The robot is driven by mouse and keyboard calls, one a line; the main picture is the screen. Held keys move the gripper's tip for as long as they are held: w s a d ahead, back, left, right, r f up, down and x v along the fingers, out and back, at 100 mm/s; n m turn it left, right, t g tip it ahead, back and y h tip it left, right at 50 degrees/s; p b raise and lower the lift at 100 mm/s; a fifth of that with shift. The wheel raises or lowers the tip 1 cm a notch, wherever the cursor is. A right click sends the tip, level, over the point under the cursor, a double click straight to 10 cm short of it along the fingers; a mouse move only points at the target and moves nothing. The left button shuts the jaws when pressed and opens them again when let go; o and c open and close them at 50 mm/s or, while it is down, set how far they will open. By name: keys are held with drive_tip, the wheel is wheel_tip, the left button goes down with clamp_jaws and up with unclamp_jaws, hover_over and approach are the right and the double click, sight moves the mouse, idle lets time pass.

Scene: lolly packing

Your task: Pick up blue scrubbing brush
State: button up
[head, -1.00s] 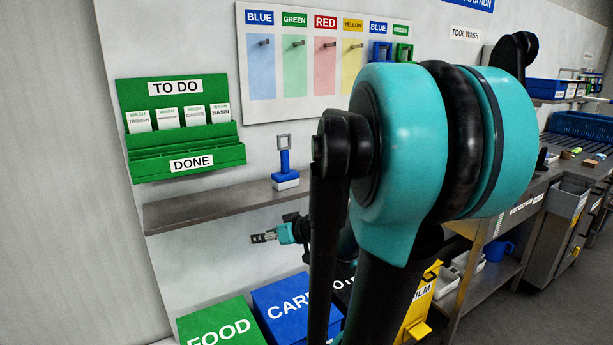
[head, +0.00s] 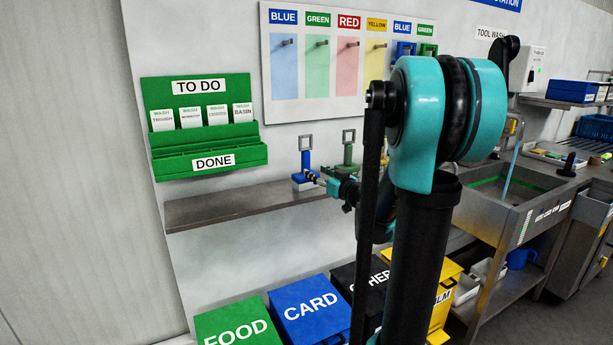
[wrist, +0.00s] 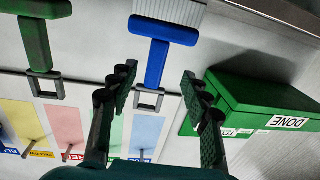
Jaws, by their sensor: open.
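The blue scrubbing brush (head: 305,160) stands upright on the steel shelf, with a blue handle, a square grey loop on top and a pale base. In the wrist view, which looks upside down, the blue brush (wrist: 157,50) shows its handle and loop, with white bristles at the picture's top. My gripper (head: 316,178) is beside the brush's lower part in the head view, partly overlapping it. In the wrist view my gripper (wrist: 158,100) is open and empty, with the loop and handle lined up between its two dark fingers. Contact cannot be told.
A green brush (head: 348,152) stands close by on the right. The steel shelf (head: 235,205) is bare to the left. The green TO DO/DONE card rack (head: 210,160) hangs above, near one finger in the wrist view. Lidded bins, including the blue CARD bin (head: 310,310), stand below.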

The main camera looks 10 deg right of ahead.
sight(308, 165)
drive_tip(key=x, duration=0.3)
drive_tip(key=shift+w+a, duration=0.1)
drive_tip(key=x, duration=0.5)
drive_tip(key=shift+w+r, duration=0.1)
drive_tip(key=shift+w, duration=0.1)
drive_tip(key=shift+d, duration=0.2)
clamp_jaws()
